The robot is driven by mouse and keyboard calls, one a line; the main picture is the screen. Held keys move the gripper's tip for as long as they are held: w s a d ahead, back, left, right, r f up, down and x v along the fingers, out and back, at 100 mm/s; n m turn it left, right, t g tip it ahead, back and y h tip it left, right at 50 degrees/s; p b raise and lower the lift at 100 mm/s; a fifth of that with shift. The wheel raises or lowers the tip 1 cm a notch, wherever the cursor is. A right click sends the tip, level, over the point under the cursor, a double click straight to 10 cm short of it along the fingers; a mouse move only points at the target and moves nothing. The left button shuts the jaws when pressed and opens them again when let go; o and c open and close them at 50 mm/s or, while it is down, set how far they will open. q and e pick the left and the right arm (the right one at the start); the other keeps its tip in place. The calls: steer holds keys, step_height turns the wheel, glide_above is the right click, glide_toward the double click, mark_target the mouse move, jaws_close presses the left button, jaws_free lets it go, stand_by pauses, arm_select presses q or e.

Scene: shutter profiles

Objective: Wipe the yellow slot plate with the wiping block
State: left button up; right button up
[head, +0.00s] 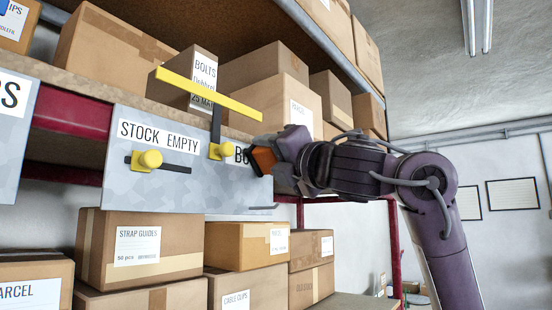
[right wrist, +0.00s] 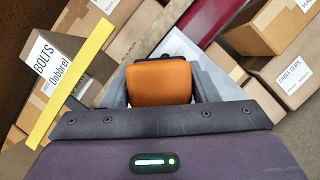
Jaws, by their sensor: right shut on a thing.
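A grey mottled plate (head: 190,195) labelled STOCK EMPTY has a dark horizontal slot and a dark upright slot, each with a yellow knob (head: 150,159). A long yellow bar (head: 208,95) crosses the top of the upright dark strip; it also shows in the right wrist view (right wrist: 68,85). The plate's face looks grey, not yellow. My right gripper (head: 277,156) is shut on an orange wiping block (head: 263,160), which fills the jaws in the right wrist view (right wrist: 160,84). The block is at the plate's right end, beside the partly hidden second label; contact cannot be told. My left gripper is not in view.
Cardboard boxes crowd the shelf above (head: 110,45) and the shelf below (head: 140,245) the plate. A red shelf beam (head: 70,112) runs behind the plate. Another grey plate (head: 12,130) is at the left edge. A box marked BOLTS (head: 202,72) stands behind the yellow bar.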

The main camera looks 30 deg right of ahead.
steer(key=shift+s+a, duration=0.35)
steer(key=shift+a, duration=0.65)
steer(key=shift+s+a, duration=0.4)
steer(key=shift+a, duration=0.6)
steer(key=shift+s+a, duration=0.35)
steer(key=shift+a, duration=0.65)
steer(key=shift+w+d+f, duration=0.15)
steer(key=shift+w+d+r, duration=0.2)
steer(key=shift+d+r, duration=0.05)
steer(key=shift+d, duration=0.5)
steer(key=w+d, duration=0.3)
steer(key=d, duration=0.5)
steer(key=shift+w, duration=0.2)
steer(key=shift+f, duration=0.1)
steer(key=shift+s+d, duration=0.4)
steer(key=shift+s, duration=0.5)
steer(key=shift+s+d, duration=0.35)
steer(key=shift+s, duration=0.55)
steer(key=shift+s+d, duration=0.4)
steer(key=shift+s, duration=0.5)
